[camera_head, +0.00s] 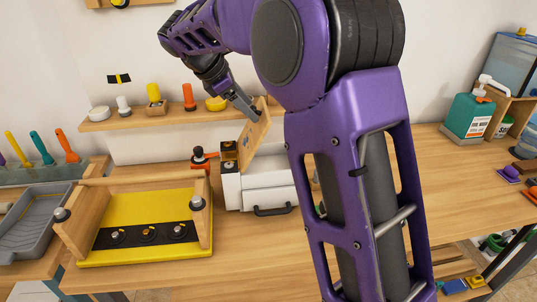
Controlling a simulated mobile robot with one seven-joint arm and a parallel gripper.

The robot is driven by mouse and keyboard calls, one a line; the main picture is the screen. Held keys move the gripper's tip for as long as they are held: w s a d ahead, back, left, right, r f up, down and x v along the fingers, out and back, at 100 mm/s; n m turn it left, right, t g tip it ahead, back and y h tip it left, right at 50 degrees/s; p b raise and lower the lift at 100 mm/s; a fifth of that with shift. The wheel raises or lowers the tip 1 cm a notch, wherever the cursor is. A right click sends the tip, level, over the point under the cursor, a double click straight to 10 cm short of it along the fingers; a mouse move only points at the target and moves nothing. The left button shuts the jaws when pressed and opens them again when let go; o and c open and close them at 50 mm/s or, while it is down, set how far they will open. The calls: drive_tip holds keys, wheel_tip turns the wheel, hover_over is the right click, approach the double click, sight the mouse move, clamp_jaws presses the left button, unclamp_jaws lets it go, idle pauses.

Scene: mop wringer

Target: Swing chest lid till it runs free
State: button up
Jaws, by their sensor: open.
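The small white chest (268,182) with drawers and a dark handle stands on the workbench near the middle. Its wooden lid (250,143) is raised and tilted, its upper edge leaning right. My gripper (254,113) is open at the lid's upper edge, reaching down from the upper left. I cannot tell whether the fingers touch the lid or straddle its edge. My purple arm hides the right side of the chest.
A yellow board with a wooden frame (86,234) stands left of the chest, with a red and black clamp-like item (202,158) between them. A wall shelf (135,122) with small tools runs behind. A green bottle (468,117) stands at the right. Bare bench (437,180) shows right of my arm.

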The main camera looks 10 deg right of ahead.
drive_tip(key=shift+v, duration=2.95)
